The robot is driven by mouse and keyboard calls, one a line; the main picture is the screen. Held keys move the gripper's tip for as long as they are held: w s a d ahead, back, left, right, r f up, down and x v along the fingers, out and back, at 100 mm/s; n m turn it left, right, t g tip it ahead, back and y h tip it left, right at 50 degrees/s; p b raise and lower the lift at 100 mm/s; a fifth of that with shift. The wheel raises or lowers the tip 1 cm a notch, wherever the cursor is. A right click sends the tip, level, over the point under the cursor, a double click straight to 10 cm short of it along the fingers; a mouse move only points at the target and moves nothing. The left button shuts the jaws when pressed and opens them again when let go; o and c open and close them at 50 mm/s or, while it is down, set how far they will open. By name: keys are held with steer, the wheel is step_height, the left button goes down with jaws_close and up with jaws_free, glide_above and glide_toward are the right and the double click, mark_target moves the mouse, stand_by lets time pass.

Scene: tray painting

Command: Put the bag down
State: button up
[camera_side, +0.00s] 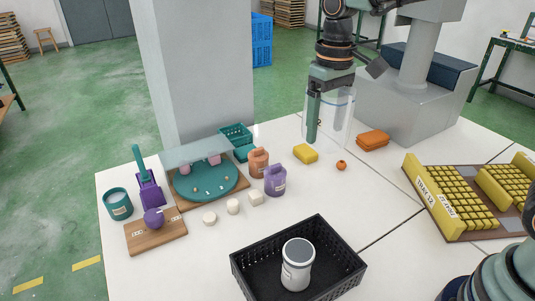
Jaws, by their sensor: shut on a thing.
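A clear, see-through bag (338,132) hangs upright below my gripper (313,125) at the back of the white table. My gripper points down and is shut on the bag. One long green finger shows along the bag's left side; the other is hard to make out. The bag's lower edge is close to the table top, and I cannot tell whether it touches. Its contents, if any, are not clear.
A yellow sponge (305,154), an orange ball (341,166) and orange cloths (373,141) lie near the bag. A black crate (252,262) holds a white canister (298,265) in front. A labelled tray (430,199) with yellow blocks is right. The table's middle is clear.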

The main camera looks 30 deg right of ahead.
steer(key=w+a+n, duration=0.4)
steer(key=a, duration=1.2)
steer(key=s+a+f+n, duration=0.1)
steer(key=s+a+n, duration=0.1)
steer(key=a, duration=0.6)
steer(key=s+a+f+n, duration=0.1)
steer(key=s+a+n, duration=0.1)
steer(key=a, duration=0.6)
steer(key=f, duration=1.9)
steer(key=shift+s+f, duration=0.15)
steer(key=shift+s, duration=0.05)
steer(key=shift+f, duration=0.1)
steer(key=o, duration=1.1)
steer(key=shift+o, duration=0.2)
